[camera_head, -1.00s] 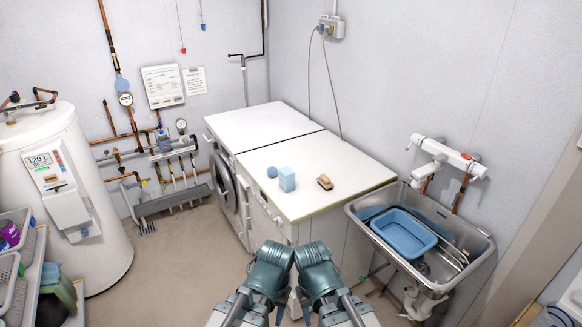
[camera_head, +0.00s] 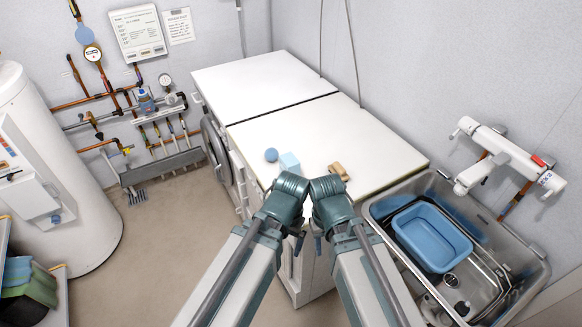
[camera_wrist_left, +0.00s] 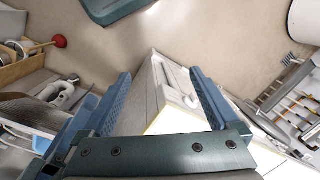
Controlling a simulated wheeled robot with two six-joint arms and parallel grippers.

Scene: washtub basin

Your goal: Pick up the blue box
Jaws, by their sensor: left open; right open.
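The light blue box (camera_head: 290,161) stands on the front part of the white worktop (camera_head: 365,150), between a blue ball (camera_head: 271,155) and a brown brush-like block (camera_head: 339,171). My arm hides the box's lower part in the head view. My left gripper (camera_wrist_left: 160,100) is open and empty in the left wrist view, with a worktop corner and floor behind its fingers. My right gripper (camera_head: 318,243) is mostly hidden under its wrist in the head view; a blue finger shows in front of the cabinet. It is apart from the box. The left wrist view does not clearly show the box.
A metal sink (camera_head: 385,205) with a blue basin (camera_head: 400,228) stands right of the worktop. A white water heater (camera_head: 95,215) and wall pipes stand at the left. The back of the worktop is clear, as is the floor at the left.

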